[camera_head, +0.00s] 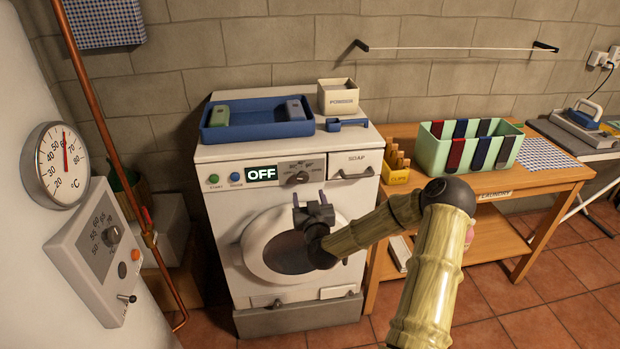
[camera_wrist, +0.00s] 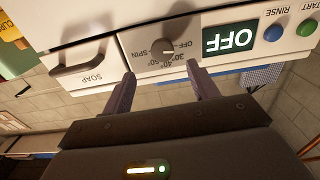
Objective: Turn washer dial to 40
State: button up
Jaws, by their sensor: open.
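The white washer (camera_head: 225,175) stands against the stone wall. Its dark dial (camera_head: 297,178) is at the middle of the top front panel, and the display (camera_head: 262,174) beside it reads OFF. In the wrist view, which is upside down, the dial (camera_wrist: 168,47) has a pale pointer mark and labels around it including OFF, SPIN, 30 and 40. My gripper (camera_head: 310,200) is just below and in front of the dial. In the wrist view my gripper (camera_wrist: 161,74) is open, its fingers spread to either side below the dial, with nothing between them.
Green START (camera_head: 213,179) and blue RINSE (camera_head: 235,177) buttons are left of the display; the SOAP drawer (camera_head: 353,167) is right of the dial. A blue tray (camera_head: 257,131) and POWDER box (camera_head: 337,97) stand on top. A wooden table (camera_head: 465,194) is to the right.

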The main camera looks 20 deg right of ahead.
aim_at(304, 179)
jog(key=p+x, duration=0.1)
jog(key=x, duration=0.8)
jog(key=shift+a+f+p, duration=0.1)
jog(key=shift+a+p, duration=0.05)
jog(key=shift+p, duration=0.15)
